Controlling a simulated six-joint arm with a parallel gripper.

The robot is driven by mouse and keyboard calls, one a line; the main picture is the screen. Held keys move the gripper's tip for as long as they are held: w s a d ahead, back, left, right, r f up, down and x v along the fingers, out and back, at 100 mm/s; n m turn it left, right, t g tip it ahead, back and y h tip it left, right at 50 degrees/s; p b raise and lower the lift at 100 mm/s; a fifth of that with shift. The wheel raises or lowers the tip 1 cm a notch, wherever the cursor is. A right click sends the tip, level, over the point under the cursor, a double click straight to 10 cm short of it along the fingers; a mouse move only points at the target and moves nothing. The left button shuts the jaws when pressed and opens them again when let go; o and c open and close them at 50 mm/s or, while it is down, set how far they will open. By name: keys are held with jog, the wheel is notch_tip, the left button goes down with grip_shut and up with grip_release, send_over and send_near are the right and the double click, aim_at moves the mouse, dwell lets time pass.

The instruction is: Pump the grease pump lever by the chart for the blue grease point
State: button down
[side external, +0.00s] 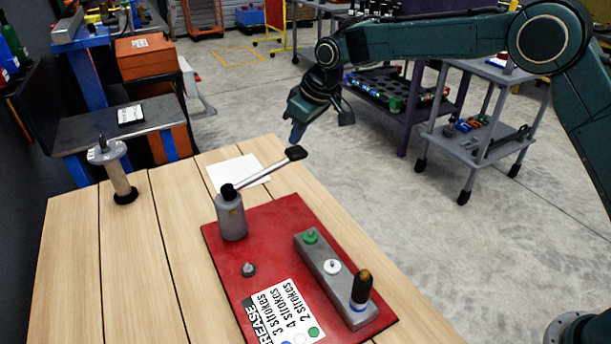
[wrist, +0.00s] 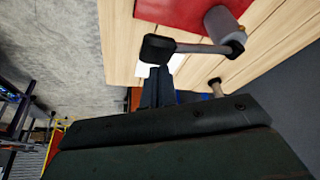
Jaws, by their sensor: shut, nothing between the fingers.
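The grease pump (side external: 231,217) is a grey cylinder on a red plate (side external: 266,208). Its lever (side external: 262,172) slants up to the right to a black grip (side external: 296,153). My gripper (side external: 297,134) is shut and empty just above the grip; contact is unclear. In the wrist view, my fingers (wrist: 157,88) are close to the black grip (wrist: 157,48). A grey block (side external: 318,256) carries a green point (side external: 310,237), a white point (side external: 332,266) and a blue-ringed point (side external: 358,306) with a dark, brown-topped piece on it. The chart (side external: 283,312) lists 3, 4 and 2 strokes; blue appears beside 3.
A small grey knob (side external: 248,269) sits on the red plate. White paper (side external: 236,171) lies behind the pump. A spool-like post (side external: 120,178) stands at the table's left. Carts (side external: 486,122) stand beyond the table; the air right of the lever is free.

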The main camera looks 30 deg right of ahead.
aim_at(297, 161)
jog(key=shift+f, duration=0.1)
dwell(0.3)
jog(key=shift+s+a+f, duration=0.1)
jog(key=shift+f, duration=1.8)
jog(key=shift+a+f, duration=0.1)
jog(key=shift+f, duration=1.75)
jog(key=shift+r, duration=0.2)
jog(key=shift+d+r, duration=0.2)
jog(key=shift+r, duration=3.25)
notch_tip(297, 161, up, 8)
jog(key=shift+f, duration=0.2)
